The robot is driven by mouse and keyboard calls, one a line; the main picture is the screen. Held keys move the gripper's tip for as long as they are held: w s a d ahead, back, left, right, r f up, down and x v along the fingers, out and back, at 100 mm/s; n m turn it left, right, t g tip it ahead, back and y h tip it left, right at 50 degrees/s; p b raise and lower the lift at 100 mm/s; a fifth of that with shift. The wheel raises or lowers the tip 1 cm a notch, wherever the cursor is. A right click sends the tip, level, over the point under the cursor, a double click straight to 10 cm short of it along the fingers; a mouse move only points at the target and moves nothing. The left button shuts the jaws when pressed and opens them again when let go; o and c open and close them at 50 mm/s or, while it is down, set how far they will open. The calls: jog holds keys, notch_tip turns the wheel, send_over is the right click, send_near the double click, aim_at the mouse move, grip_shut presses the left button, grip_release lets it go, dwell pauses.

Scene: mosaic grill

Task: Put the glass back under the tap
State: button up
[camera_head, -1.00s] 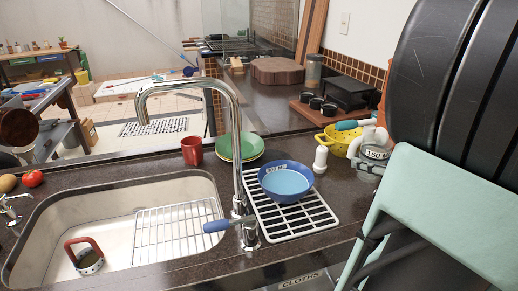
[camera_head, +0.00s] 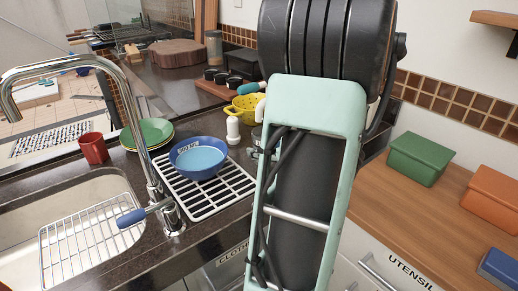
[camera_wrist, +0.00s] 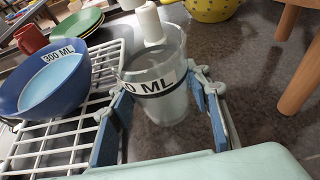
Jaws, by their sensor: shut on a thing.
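My gripper (camera_wrist: 163,105) is shut on a clear glass (camera_wrist: 168,108), with one blue finger on each side. The glass has a white label whose visible part reads "0 ML". It is roughly upright beside the white rack, over the dark counter; I cannot tell whether it touches the counter. In the head view my arm hides the glass and most of the gripper. The chrome tap (camera_head: 112,70) with a blue-tipped lever (camera_head: 130,218) arches over the sink (camera_head: 20,225) at the left.
A blue 300 ML bowl (camera_head: 185,145) stands on the white drying rack (camera_head: 240,180), between tap and gripper. A red mug (camera_head: 93,148), green plates (camera_head: 155,132), a white bottle (camera_head: 233,130) and a yellow colander (camera_head: 246,108) stand behind. Green (camera_head: 420,158) and orange boxes (camera_head: 492,195) are right.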

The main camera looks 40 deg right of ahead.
jog(key=x, duration=0.2)
jog(key=shift+w+f, duration=0.1)
jog(key=shift+w, duration=0.2)
jog(key=shift+f, duration=0.15)
jog(key=shift+f+b, duration=0.2)
jog(key=shift+b, duration=0.2)
jog(key=o, duration=1.6)
jog(key=shift+r, duration=0.1)
jog(key=shift+r, duration=0.1)
jog(key=shift+s+r+p, duration=0.2)
jog(key=shift+p, duration=0.15)
jog(key=p+v, duration=0.1)
jog(key=v, duration=1)
jog(key=shift+s, duration=0.35)
